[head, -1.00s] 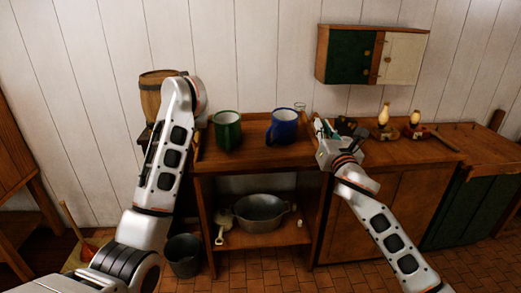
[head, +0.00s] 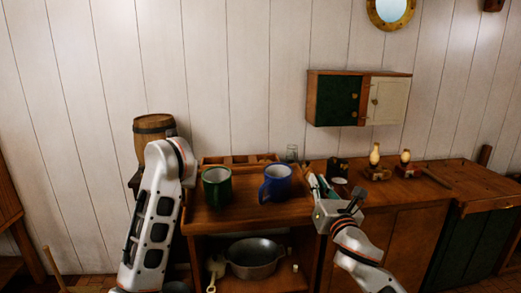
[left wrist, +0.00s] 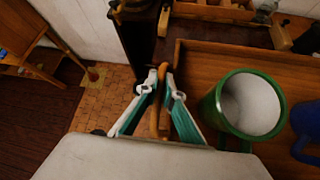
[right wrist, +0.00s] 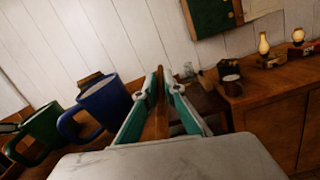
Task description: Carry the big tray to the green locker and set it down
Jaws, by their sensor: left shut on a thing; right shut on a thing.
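The big wooden tray (head: 242,222) is level in front of me, in front of the back shelf unit. A green mug (head: 217,187) and a blue mug (head: 275,184) stand upright on it. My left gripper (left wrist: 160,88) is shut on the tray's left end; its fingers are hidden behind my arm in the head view. My right gripper (head: 328,200) is shut on the tray's right end, which also shows between its fingers in the right wrist view (right wrist: 162,105). A locker with a dark green front (head: 480,245) stands low at the far right.
A wooden counter (head: 420,190) to the right bears two lamps (head: 374,160) and a dark mug (head: 337,168). A pot (head: 254,258) sits on the shelf below the tray. A barrel (head: 153,138) is at the left. A green and white cabinet (head: 358,98) hangs on the wall.

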